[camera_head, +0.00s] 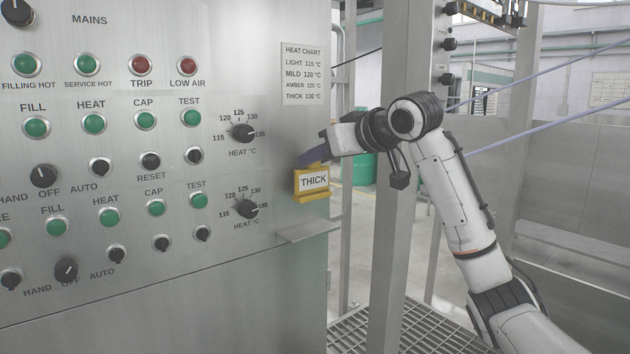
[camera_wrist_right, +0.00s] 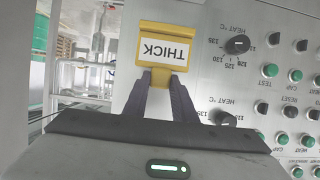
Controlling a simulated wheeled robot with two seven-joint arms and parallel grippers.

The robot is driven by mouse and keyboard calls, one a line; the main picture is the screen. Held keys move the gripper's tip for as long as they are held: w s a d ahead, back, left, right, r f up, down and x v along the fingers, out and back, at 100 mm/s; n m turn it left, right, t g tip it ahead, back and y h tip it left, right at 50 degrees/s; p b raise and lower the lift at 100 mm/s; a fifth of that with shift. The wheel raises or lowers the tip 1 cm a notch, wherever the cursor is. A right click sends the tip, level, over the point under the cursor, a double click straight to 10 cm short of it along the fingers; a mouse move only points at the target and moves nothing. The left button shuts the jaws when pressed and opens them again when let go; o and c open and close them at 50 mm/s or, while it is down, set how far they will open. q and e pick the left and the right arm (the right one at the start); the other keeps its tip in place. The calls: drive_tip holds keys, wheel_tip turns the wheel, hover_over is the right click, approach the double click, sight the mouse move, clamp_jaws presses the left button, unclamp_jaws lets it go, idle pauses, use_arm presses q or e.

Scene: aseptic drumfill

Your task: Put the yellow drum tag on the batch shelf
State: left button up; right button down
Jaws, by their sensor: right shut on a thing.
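The yellow drum tag (camera_head: 313,182) has a white label reading THICK and is upright in front of the steel panel. It also shows in the right wrist view (camera_wrist_right: 165,45), upside down. My right gripper (camera_head: 314,156) is shut on the top edge of the tag; its dark fingers also show in the right wrist view (camera_wrist_right: 161,80). A small steel shelf (camera_head: 308,229) juts from the panel, below the tag. I cannot tell whether the tag touches the panel. My left gripper is not in view.
The control panel (camera_head: 150,255) carries several knobs and green and red buttons left of the tag. A heat chart (camera_head: 303,74) is fixed above. A steel post (camera_head: 397,240) stands right of the panel, near my right arm. A grating floor (camera_head: 350,335) lies below.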

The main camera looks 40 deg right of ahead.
sight(314, 191)
drive_tip(key=shift+w+f+b, duration=0.2)
drive_tip(key=shift+f+b, duration=0.05)
drive_tip(key=shift+f, duration=0.35)
drive_tip(key=shift+w+f+b, duration=0.2)
drive_tip(key=shift+f, duration=0.4)
wheel_tip(314, 191, down, 4)
drive_tip(key=shift+r+b, duration=0.2)
drive_tip(key=shift+b, duration=0.15)
drive_tip(key=shift+f, duration=0.35)
drive_tip(key=shift+w+f, duration=0.15)
drive_tip(key=shift+f, duration=0.15)
drive_tip(key=c, duration=1.5)
unclamp_jaws()
drive_tip(key=shift+o, duration=0.2)
